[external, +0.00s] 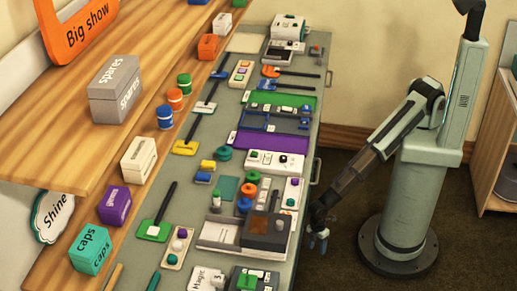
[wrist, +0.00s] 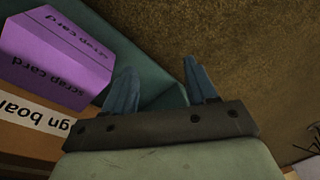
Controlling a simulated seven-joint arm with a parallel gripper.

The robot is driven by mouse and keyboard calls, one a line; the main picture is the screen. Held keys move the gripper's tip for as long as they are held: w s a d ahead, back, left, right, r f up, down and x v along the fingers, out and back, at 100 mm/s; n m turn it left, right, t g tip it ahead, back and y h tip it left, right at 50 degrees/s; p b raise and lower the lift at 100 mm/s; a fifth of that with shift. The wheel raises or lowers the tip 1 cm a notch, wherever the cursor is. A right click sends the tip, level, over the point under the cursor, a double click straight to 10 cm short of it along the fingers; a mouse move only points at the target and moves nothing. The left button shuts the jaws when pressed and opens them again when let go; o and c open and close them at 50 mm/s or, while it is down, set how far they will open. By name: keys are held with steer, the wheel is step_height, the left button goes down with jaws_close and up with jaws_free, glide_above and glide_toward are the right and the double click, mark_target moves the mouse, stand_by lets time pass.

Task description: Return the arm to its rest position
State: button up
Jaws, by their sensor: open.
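From the external view I cannot tell whether the gripper touches the bench side.
The grey bench (external: 222,130) is crowded with paddles, panels and small devices. In the wrist view, a purple scrap card box (wrist: 55,50) and a box with a white label (wrist: 35,117) lie left of the fingers. A wooden shelf unit (external: 492,150) stands at far right.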

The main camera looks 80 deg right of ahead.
steer(key=s+d+f+m+g+h, duration=0.1)
steer(key=s+d+m, duration=0.15)
steer(key=d, duration=1.05)
steer(key=s+d+f+m+g+h, duration=0.1)
steer(key=s+d+m, duration=0.15)
steer(key=d, duration=1.15)
steer(key=s+d+r+m+g, duration=0.2)
steer(key=s+d+m, duration=0.4)
steer(key=s+d, duration=0.9)
steer(key=shift+s+d+r+g, duration=0.15)
steer(key=shift+s+d+g, duration=0.2)
steer(key=shift+d+g, duration=0.5)
steer(key=shift+a, duration=0.1)
